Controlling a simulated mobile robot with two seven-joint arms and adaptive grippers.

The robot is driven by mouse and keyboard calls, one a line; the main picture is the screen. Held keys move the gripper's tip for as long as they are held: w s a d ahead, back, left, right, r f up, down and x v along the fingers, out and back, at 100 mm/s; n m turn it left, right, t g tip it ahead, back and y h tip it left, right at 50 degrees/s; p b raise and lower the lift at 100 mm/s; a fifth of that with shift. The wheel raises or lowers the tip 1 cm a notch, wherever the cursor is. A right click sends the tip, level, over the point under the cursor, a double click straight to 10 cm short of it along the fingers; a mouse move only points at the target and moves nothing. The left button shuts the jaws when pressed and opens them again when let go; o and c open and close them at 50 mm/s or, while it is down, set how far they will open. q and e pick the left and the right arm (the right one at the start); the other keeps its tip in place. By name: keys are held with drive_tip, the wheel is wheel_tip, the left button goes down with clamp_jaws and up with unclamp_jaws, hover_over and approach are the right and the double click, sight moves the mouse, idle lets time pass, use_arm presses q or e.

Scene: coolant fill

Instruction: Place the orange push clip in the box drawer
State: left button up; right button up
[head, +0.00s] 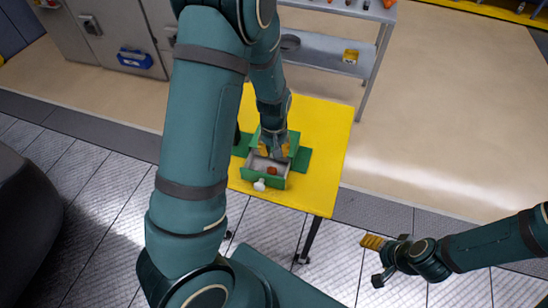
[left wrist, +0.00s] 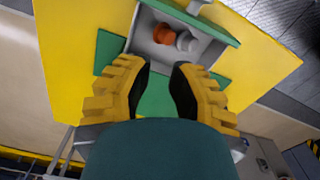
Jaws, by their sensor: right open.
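The green box (head: 265,177) stands on a yellow table with its drawer (left wrist: 145,25) pulled out. The orange push clip (head: 272,171) lies inside the drawer; in the left wrist view its orange part (left wrist: 163,34) has a pale grey piece beside it. My left gripper (head: 274,149) is just above the box, at the inner end of the drawer. In the left wrist view its yellow-padded fingers (left wrist: 159,68) are apart with nothing between them, clear of the clip. My right gripper (head: 375,261) is open and empty, off the table at the lower right.
The yellow table (head: 325,140) has free room right of the box. A pale knob (head: 259,185) sits on the drawer front. A grey shelf cart (head: 330,52) with a yellow item (head: 350,57) stands behind. A blue object (head: 134,58) is on the cabinets at the back left.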

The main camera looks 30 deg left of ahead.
use_arm(q)
drive_tip(key=s+d+f+m, duration=0.1)
drive_tip(key=d+f, duration=0.1)
drive_tip(key=d, duration=0.1)
drive_tip(key=s+d+f+h, duration=0.1)
drive_tip(key=s+d+f, duration=0.1)
drive_tip(key=d, duration=0.1)
drive_tip(key=s+d+f+m, duration=0.1)
drive_tip(key=d+f, duration=0.1)
drive_tip(key=d, duration=0.1)
drive_tip(key=shift+s+f+m+t+h, duration=0.2)
drive_tip(key=shift+f+m+t+h, duration=0.1)
drive_tip(key=shift+t+h, duration=0.1)
drive_tip(key=s+d+f+m+t+h, duration=0.1)
drive_tip(key=s+d, duration=0.3)
drive_tip(key=d, duration=0.4)
drive_tip(key=shift+f+h, duration=0.5)
